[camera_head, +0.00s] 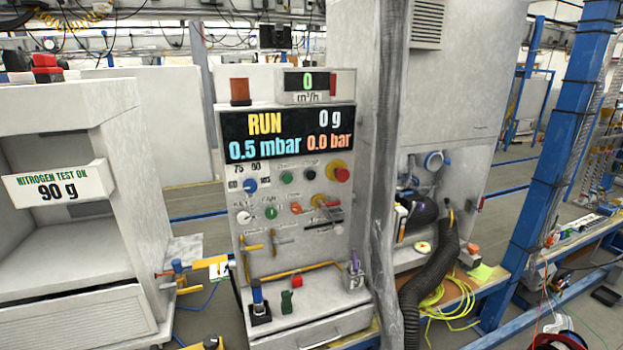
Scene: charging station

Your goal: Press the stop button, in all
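A grey control panel (231,160) stands in the middle of the head view. A red mushroom-shaped knob (341,174) on a yellow base sits at its upper right. A black button (311,173), a green button (287,177) and a blue knob (249,185) are left of it. Lower are an orange button (295,208), another green button (271,213) and a white button (243,217). The small labels are too blurred to tell which is the stop button. The display (287,134) above reads RUN, 0 g, 0.5 mbar and 0.0 bar. Neither gripper is in view.
A grey vertical duct (386,130) and a black hose (432,272) are right of the panel. A blue post (560,140) stands farther right. The space before the buttons looks clear.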

